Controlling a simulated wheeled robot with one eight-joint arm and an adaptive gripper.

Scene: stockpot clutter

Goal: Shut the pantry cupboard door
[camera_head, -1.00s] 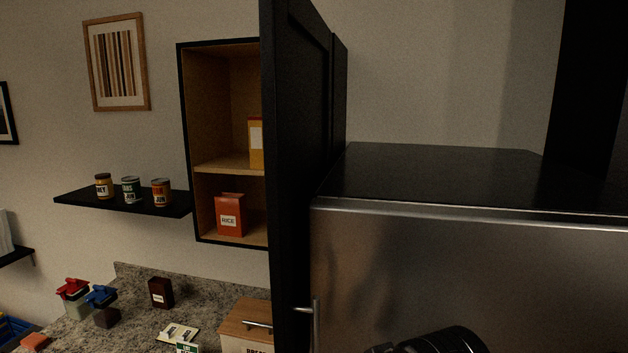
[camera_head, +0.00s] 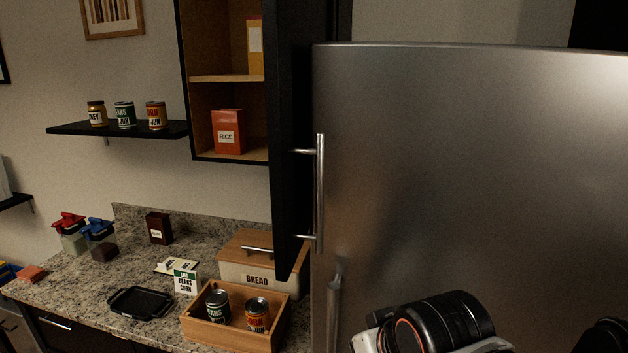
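The pantry cupboard (camera_head: 185,95) is a black-framed wall cupboard with a pale wood inside, and it stands open. Its black door (camera_head: 291,130) is swung out towards me and seen nearly edge-on, covering the right part of the opening. A silver bar handle (camera_head: 320,190) sticks out from the door's right face, in front of the fridge. A red rice box (camera_head: 228,131) stands on the lower level and a yellow box (camera_head: 255,45) on the shelf above. Part of my arm shows at the bottom right, apart from the door; my gripper is not in view.
A steel fridge (camera_head: 470,160) fills the right side, close beside the door. Below the door are a bread box (camera_head: 246,275) and a wooden tray (camera_head: 200,337) with two cans. A wall shelf (camera_head: 117,130) holds three cans or jars left of the cupboard.

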